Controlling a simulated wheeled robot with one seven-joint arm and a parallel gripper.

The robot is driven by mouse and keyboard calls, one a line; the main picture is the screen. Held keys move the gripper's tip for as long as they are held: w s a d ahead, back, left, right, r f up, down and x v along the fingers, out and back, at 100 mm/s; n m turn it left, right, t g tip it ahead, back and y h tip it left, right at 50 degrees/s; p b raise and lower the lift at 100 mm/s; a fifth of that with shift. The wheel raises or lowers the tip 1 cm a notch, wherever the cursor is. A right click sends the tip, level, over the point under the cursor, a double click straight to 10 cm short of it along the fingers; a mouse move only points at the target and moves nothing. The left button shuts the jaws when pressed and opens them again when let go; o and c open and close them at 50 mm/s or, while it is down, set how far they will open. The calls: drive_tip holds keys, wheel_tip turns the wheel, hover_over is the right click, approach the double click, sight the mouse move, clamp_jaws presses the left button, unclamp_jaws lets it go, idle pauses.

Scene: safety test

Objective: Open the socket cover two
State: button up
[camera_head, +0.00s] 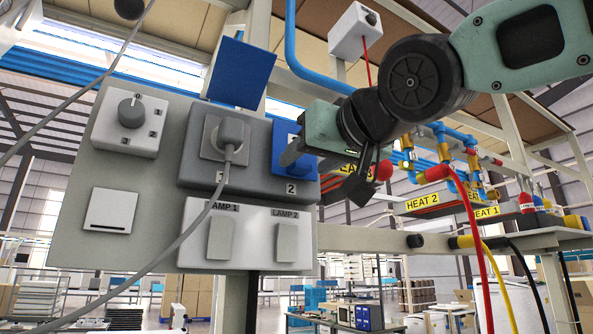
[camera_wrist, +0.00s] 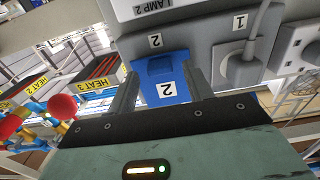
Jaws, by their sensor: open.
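The blue cover of socket two (camera_head: 284,144) is on the right of the grey socket box (camera_head: 197,157), partly hidden by my gripper in the head view. It appears down over its socket. The wrist view is upside down and shows this cover (camera_wrist: 168,92), with a white "2" label, between my fingers. My gripper (camera_wrist: 163,78) is open and empty, one finger on each side of the cover. In the head view my gripper (camera_head: 320,170) is at the right side of the box. Contact with the cover cannot be told.
Socket one's blue cover (camera_head: 241,72) stands raised, and a plug (camera_head: 231,133) with a grey cable sits in that socket. Lamp switches (camera_head: 247,240) are below, and a rotary switch (camera_head: 131,112) is at left. Pipes, red knobs and hoses (camera_head: 470,220) are at right.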

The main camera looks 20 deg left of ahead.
drive_tip(key=shift+w+a, duration=0.3)
drive_tip(key=shift+a, duration=0.05)
clamp_jaws()
drive_tip(key=shift+r+p, duration=0.2)
drive_tip(key=shift+p, duration=0.35)
